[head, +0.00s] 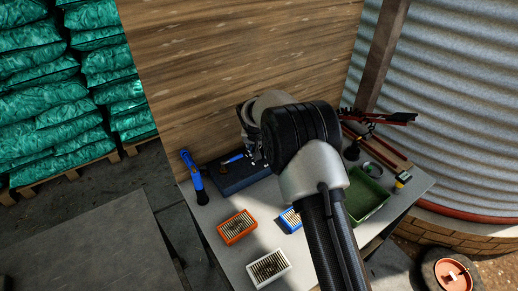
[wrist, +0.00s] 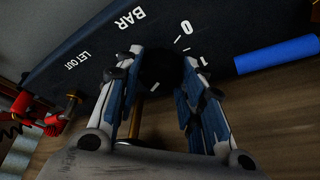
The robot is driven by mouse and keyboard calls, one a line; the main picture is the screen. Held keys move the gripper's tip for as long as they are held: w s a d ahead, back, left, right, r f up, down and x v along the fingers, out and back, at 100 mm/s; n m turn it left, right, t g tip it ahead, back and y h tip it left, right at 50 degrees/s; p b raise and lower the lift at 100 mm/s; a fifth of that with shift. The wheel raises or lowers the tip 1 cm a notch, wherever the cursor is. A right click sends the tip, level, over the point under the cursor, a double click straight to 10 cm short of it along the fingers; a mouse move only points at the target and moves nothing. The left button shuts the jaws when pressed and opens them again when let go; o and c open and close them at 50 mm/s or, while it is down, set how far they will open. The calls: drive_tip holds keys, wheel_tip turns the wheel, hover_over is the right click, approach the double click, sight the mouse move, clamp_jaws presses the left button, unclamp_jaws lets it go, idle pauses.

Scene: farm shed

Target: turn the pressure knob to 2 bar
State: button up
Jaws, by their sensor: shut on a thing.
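The pressure knob (wrist: 163,70) is dark and round, on a dark blue panel (wrist: 225,20) in the wrist view. The panel carries the words BAR and LET OUT, a white 0 and a few white tick marks. My gripper (wrist: 165,62) is shut on the knob, one finger on each side. The fingers cover much of the dial, and I cannot tell where the knob points.
A blue hand tool (head: 191,172) stands left of the box. Orange (head: 237,227), white (head: 268,268) and blue (head: 290,219) slatted boxes and a green tray (head: 366,199) share the grey bench (head: 219,257). A wooden wall (head: 220,60) rises behind.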

drive_tip(key=shift+r+n+p, duration=0.1)
drive_tip(key=shift+n+p, duration=0.2)
drive_tip(key=shift+p, duration=0.05)
drive_tip(key=shift+d+n+y+p, duration=0.1)
drive_tip(key=shift+n+y+p, duration=0.3)
drive_tip(key=shift+n+p, duration=0.25)
drive_tip(key=shift+d+n+y+p, duration=0.1)
drive_tip(key=shift+n+y+p, duration=0.55)
drive_tip(key=shift+n, duration=0.6)
drive_tip(key=n+b, duration=0.1)
drive_tip(key=n, duration=0.1)
drive_tip(key=n+y, duration=0.1)
drive_tip(key=n, duration=0.1)
drive_tip(key=shift+w+d+f+g+b, duration=0.1)
drive_tip(key=shift+f+g+b, duration=0.1)
drive_tip(key=shift+g+b, duration=0.2)
drive_tip(key=shift+r+n+g+y+b, duration=0.1)
drive_tip(key=shift+n+g+y+b, duration=0.2)
drive_tip(key=shift+n, duration=0.5)
drive_tip(key=shift+n+g+y+b, duration=0.1)
drive_tip(key=shift+n+y+b, duration=0.15)
drive_tip(key=shift+n+b, duration=0.4)
drive_tip(key=shift+n, duration=0.25)
drive_tip(key=o, duration=1.1)
drive_tip(key=shift+c, duration=0.2)
